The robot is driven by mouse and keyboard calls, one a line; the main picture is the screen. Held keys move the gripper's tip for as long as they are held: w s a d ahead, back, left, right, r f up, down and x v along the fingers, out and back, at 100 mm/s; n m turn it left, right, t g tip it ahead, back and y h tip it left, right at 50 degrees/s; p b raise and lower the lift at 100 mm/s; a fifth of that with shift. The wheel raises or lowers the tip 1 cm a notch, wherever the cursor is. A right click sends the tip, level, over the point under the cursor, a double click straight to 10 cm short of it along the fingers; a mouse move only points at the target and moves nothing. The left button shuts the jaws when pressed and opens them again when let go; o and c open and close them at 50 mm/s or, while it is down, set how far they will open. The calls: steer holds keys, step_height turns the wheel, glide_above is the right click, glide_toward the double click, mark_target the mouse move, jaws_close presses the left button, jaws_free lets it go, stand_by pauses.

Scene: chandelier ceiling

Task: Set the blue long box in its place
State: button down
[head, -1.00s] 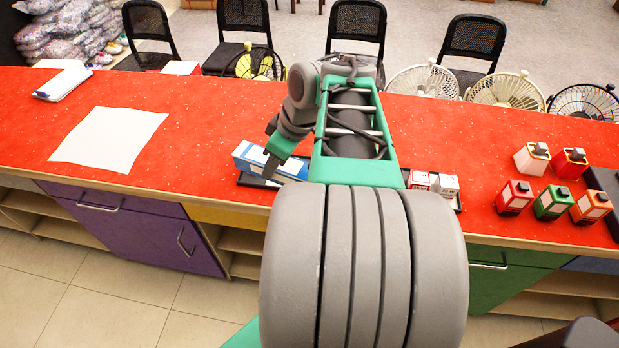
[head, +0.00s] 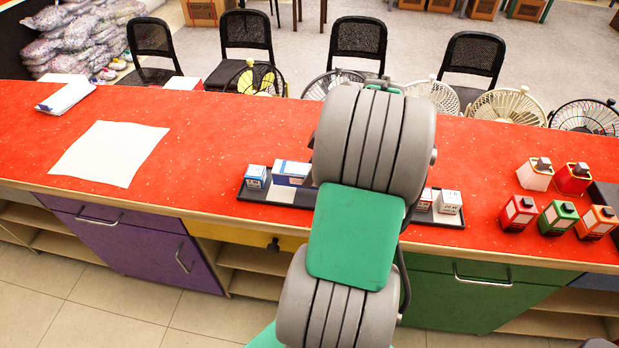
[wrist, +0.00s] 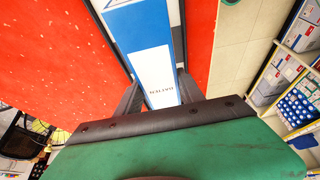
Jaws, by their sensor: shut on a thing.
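The blue long box (head: 291,173) is blue and white and shows in the head view at the left part of a dark tray (head: 283,198) on the red counter. Its right end is hidden behind my arm. In the wrist view the blue long box (wrist: 148,45) runs away between the dark fingers of my gripper (wrist: 157,92), which is shut on it. The tray edge shows beside the box there. I cannot tell whether the box touches the tray floor. My gripper is hidden by my arm in the head view.
A small blue-and-white box (head: 255,177) stands at the tray's left end. Small red-and-white boxes (head: 448,202) are at its right end. Several coloured bottles (head: 557,218) stand farther right. White paper (head: 110,153) lies left. Several fans (head: 506,107) line the back edge.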

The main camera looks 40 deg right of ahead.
steer(key=shift+w+d+f, duration=0.1)
steer(key=shift+w+f, duration=0.05)
steer(key=shift+f, duration=0.6)
steer(key=shift+w+d+f, duration=0.1)
steer(key=shift+w+f, duration=0.1)
steer(key=shift+f, duration=0.55)
steer(key=shift+w+f, duration=0.15)
steer(key=shift+f, duration=0.6)
steer(key=c, duration=0.7)
jaws_free()
